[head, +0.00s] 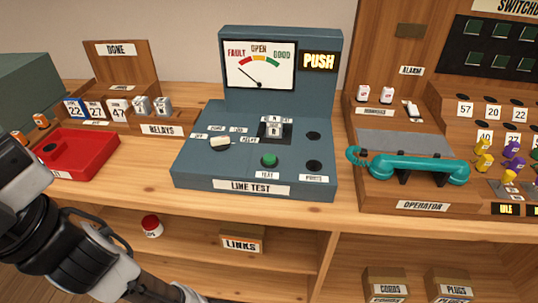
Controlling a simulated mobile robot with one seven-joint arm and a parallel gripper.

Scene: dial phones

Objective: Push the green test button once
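The green test button (269,160) stands on the sloped front of the blue-grey line test box (190,170), above a label that seems to read TEST. Nothing touches it. A white selector knob (220,141) is to its left, and a small block marked N and 8 sits behind it. The meter (260,65) on the box's upright panel has its needle toward the FAULT side. A lit PUSH sign (319,61) is right of the meter. My arm comes in at the lower left; my gripper's fingers are not in the picture.
A teal handset (415,168) rests on the operator box at right. Wooden counter shows in front of the line test box; shelves are below.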

